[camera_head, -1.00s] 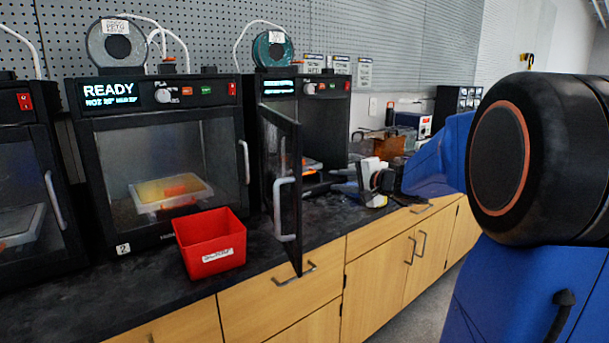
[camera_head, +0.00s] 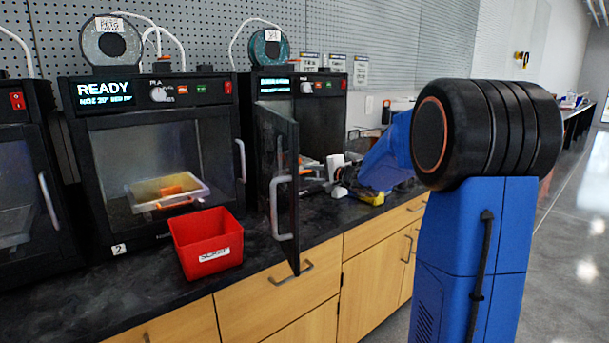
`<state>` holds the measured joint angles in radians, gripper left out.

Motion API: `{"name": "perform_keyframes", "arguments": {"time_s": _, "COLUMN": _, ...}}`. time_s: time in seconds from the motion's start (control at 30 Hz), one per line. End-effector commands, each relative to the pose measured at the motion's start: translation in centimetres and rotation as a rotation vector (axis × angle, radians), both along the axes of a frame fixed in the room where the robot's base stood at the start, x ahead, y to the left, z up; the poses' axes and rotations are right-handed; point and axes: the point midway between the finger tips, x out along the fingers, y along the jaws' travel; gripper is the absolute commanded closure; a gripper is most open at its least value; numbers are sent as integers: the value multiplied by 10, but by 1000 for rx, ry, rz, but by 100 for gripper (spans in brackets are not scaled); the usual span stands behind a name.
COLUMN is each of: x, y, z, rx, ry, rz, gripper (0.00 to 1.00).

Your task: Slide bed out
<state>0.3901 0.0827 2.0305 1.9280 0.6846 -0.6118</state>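The open printer (camera_head: 318,110) stands right of centre, with its dark door (camera_head: 279,185) swung out toward me. Its bed is mostly hidden behind the door; only a small light and orange strip shows at its level (camera_head: 309,163). My gripper (camera_head: 325,183) is at the right side of the opening, pointing left toward the printer. Its fingers are small and partly lost against the dark counter, so I cannot tell whether they are open or touch the bed. Another printer (camera_head: 155,92), marked 2 and showing READY, has a bed (camera_head: 168,193) with an orange part behind its shut door.
A red bin (camera_head: 206,243) stands on the black counter (camera_head: 120,290) in front of printer 2. The open door reaches out over the counter's front edge, left of my gripper. A yellow item (camera_head: 371,198) lies under my arm. Another printer (camera_head: 25,180) is at far left.

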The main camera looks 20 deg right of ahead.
Motion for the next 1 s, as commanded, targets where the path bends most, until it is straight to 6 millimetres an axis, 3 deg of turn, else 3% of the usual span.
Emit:
{"name": "perform_keyframes", "arguments": {"time_s": 0.3, "x": 34, "y": 9, "z": -8, "rx": 0, "ry": 0, "rz": 0, "gripper": 74}}
{"name": "perform_keyframes", "arguments": {"time_s": 0.67, "x": 38, "y": 10, "z": -8, "rx": 0, "ry": 0, "rz": 0, "gripper": 74}}
{"name": "perform_keyframes", "arguments": {"time_s": 0.8, "x": 38, "y": 10, "z": -9, "rx": 0, "ry": 0, "rz": 0, "gripper": 100}}
{"name": "perform_keyframes", "arguments": {"time_s": 1.0, "x": 38, "y": 10, "z": -9, "rx": 0, "ry": 0, "rz": 0, "gripper": 100}}
